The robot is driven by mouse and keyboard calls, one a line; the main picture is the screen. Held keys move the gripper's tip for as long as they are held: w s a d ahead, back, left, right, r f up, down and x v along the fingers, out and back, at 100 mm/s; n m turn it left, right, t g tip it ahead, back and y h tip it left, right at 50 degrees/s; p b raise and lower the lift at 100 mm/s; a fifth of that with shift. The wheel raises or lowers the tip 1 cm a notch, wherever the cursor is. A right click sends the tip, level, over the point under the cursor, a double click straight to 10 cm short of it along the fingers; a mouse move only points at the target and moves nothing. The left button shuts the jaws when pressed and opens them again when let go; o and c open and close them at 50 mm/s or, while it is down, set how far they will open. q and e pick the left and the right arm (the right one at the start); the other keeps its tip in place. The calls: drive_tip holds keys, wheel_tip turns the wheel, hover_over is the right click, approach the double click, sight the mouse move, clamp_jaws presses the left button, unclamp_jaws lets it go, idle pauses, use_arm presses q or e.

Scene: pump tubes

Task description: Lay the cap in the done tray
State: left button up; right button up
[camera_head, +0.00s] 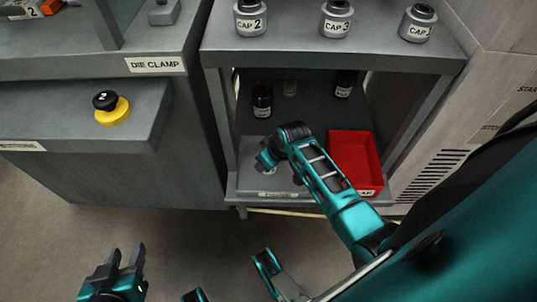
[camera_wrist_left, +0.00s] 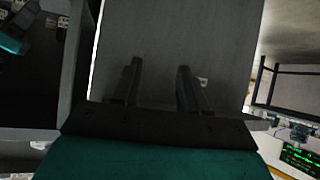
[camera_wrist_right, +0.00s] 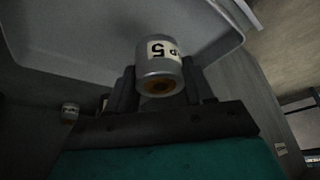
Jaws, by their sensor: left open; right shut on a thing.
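The cap (camera_wrist_right: 160,68), a grey cylinder with a label showing a 5 and a brass-coloured opening, is held between the fingers of my right gripper (camera_wrist_right: 160,90). In the head view my right gripper (camera_head: 264,163) is over the grey tray (camera_head: 248,183) on the lower shelf, hiding part of it and most of the cap. The grey tray's front label is too small to read. A pale tray surface (camera_wrist_right: 90,25) lies close beyond the cap in the right wrist view; I cannot tell whether they touch. My left gripper (camera_head: 127,257) is open and empty at the lower left.
A red bin (camera_head: 349,150) stands right of the grey tray. Dark bottle-like items (camera_head: 262,100) stand deeper in the shelf. Caps labelled 2 (camera_head: 250,20) and 3 (camera_head: 337,20) and another cap (camera_head: 418,23) stand on top. A yellow-based black button (camera_head: 110,108) is at left.

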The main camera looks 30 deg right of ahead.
wheel_tip(320, 180, down, 4)
drive_tip(key=shift+r+b, duration=0.15)
drive_tip(key=shift+b, duration=0.75)
drive_tip(key=shift+f, duration=0.3)
drive_tip(key=o, duration=1)
drive_tip(key=shift+f, duration=0.15)
drive_tip(key=shift+c, duration=0.2)
drive_tip(key=shift+o, duration=1.4)
use_arm(q)
drive_tip(key=shift+w+d+f, duration=0.3)
drive_tip(key=shift+d+f, duration=0.05)
drive_tip(key=shift+f, duration=0.15)
